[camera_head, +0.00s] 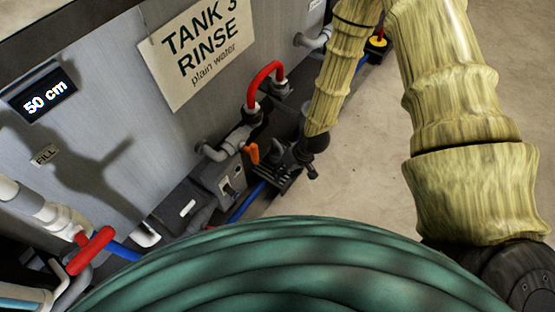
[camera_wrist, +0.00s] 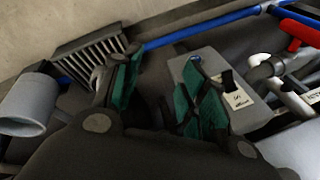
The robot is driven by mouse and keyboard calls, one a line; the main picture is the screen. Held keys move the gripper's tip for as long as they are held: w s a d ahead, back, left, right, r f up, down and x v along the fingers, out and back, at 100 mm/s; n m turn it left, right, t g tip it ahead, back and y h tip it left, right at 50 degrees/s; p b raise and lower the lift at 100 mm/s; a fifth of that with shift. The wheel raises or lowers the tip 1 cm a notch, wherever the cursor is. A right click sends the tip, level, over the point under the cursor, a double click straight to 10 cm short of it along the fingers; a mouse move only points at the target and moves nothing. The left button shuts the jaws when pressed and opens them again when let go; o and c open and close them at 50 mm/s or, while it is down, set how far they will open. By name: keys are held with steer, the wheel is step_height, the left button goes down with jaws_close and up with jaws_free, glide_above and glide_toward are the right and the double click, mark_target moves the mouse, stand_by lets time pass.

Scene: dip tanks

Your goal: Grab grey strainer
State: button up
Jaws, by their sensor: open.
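I cannot pick out the grey strainer with certainty. In the wrist view a light grey cylinder (camera_wrist: 28,105) lies at the far left, outside my fingers; it may be the strainer or a pipe. My gripper (camera_wrist: 155,95) is open, its green-padded fingers spread with only dark surface seen between them. A rounded grey part is partly hidden behind the left finger. In the head view my gripper (camera_head: 290,168) points down beside the tank's plumbing, near a grey pipe fitting (camera_head: 240,138) with an orange lever (camera_head: 252,153). Contact cannot be told.
A grey box (camera_head: 222,182) with a switch stands beside the gripper; it also shows in the wrist view (camera_wrist: 225,85). Red handles (camera_head: 90,250) stick out from the tank (camera_head: 110,110). Floor (camera_head: 370,150) is clear rightward.

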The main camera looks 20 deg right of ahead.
steer(key=w+d+f+n+t+b, duration=0.1)
steer(key=w+d+f+b, duration=0.15)
steer(key=w+b, duration=0.4)
steer(key=w+d+f+b, duration=0.1)
steer(key=w+f+b, duration=0.35)
steer(key=w, duration=0.25)
steer(key=t+b, duration=0.1)
steer(key=b, duration=0.6)
glide_toward(277, 143)
steer(key=shift+n, duration=0.4)
steer(key=shift+b+x, duration=1.15)
steer(key=shift+x, duration=1.25)
steer(key=b+x, duration=0.4)
steer(key=x, duration=0.1)
steer(key=shift+d, duration=0.15)
jaws_close()
